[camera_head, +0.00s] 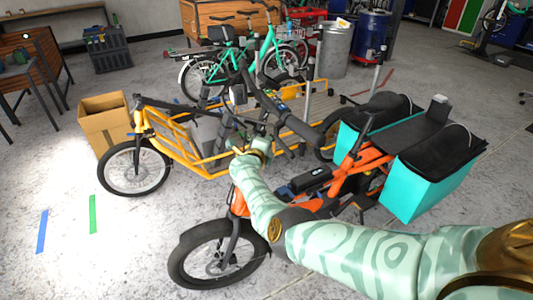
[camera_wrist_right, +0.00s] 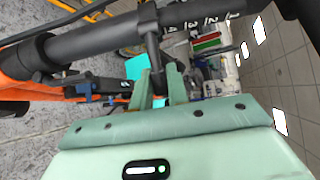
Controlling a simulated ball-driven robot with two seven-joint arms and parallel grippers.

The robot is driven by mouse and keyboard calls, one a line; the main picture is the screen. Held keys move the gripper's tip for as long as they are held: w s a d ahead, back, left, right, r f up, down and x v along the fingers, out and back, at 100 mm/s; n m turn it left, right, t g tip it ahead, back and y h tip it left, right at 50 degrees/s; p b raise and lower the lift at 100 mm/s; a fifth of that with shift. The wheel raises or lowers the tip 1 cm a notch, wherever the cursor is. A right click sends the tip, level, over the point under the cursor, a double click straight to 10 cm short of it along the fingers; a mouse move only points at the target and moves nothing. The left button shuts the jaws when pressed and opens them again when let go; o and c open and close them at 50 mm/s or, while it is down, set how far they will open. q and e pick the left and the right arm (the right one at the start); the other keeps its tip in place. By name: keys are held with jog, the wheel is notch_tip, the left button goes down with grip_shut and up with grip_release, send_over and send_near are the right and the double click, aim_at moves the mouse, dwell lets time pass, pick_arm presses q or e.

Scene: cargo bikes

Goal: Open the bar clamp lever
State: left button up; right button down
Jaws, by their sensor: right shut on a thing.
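My right arm comes in from the right in the head view, and its gripper (camera_head: 247,146) is at the handlebar stem area of the orange cargo bike (camera_head: 352,165). In the right wrist view, the two pale green fingers of my gripper (camera_wrist_right: 158,90) stand on either side of a thin black lever (camera_wrist_right: 152,42) and are shut on it. The lever hangs from the black bar (camera_wrist_right: 95,42), near white number marks. Its lower end is partly hidden between the fingers. My left gripper is not in view.
A yellow cargo bike (camera_head: 185,140) stands close behind and left. Teal panniers (camera_head: 415,190) hang at the orange bike's rear. A cardboard box (camera_head: 104,122) stands at the left. The floor at the front left is clear, apart from blue and green tape.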

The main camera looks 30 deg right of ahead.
jog(key=shift+a+m+g+h+b, duration=0.4)
jog(key=shift+m+g+b, duration=0.15)
jog(key=shift+g, duration=0.35)
jog(key=c, duration=1.4)
grip_release()
jog(key=shift+o, duration=0.2)
jog(key=shift+r, duration=0.15)
